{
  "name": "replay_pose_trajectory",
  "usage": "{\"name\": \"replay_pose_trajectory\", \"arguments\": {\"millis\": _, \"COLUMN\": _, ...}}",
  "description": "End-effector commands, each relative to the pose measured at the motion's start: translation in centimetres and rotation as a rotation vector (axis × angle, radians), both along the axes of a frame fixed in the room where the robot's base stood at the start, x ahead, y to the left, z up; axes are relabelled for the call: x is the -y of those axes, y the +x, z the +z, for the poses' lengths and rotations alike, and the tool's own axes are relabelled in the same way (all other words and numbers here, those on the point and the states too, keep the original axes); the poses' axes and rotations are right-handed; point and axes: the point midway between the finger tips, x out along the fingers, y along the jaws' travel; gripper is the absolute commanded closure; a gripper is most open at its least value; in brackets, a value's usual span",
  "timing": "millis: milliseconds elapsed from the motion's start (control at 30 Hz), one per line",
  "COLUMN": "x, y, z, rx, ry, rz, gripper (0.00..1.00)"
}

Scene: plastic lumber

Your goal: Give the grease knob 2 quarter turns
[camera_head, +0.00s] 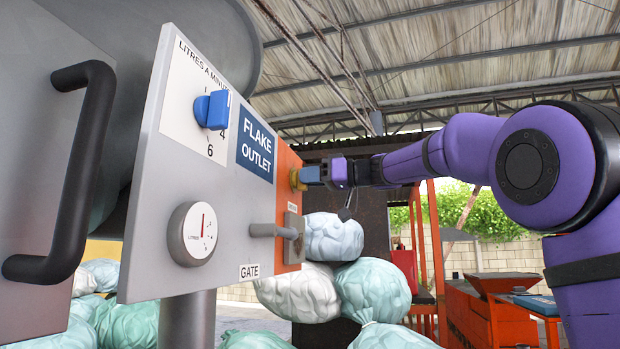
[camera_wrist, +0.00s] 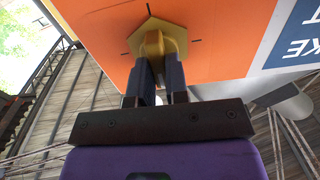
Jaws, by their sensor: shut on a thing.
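The grease knob is a yellow knob on the orange strip at the right edge of the machine panel. It shows in the head view (camera_head: 298,179) and in the wrist view (camera_wrist: 153,42), with a many-sided yellow plate behind its raised grip and short dark marks around it. My gripper (camera_head: 318,174) reaches it from the right. In the wrist view its two dark fingers (camera_wrist: 160,75) are shut on the knob's grip, one on each side. The grip's end between the fingers is partly hidden.
The panel (camera_head: 230,225) also carries a blue dial knob (camera_head: 212,110), a round litre gauge (camera_head: 192,233) and a gate lever (camera_head: 272,230) below the grease knob. A black handle (camera_head: 75,180) stands out at left. Stuffed sacks (camera_head: 372,290) lie below.

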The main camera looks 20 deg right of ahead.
Motion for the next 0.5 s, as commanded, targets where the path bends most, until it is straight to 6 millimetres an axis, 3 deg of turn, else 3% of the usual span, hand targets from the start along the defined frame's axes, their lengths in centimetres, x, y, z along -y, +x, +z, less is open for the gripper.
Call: {"name": "replay_pose_trajectory", "arguments": {"millis": 500, "x": 0.19, "y": 0.18, "z": -0.07, "rx": -0.309, "ry": 0.207, "rz": -0.001, "gripper": 1.0}}
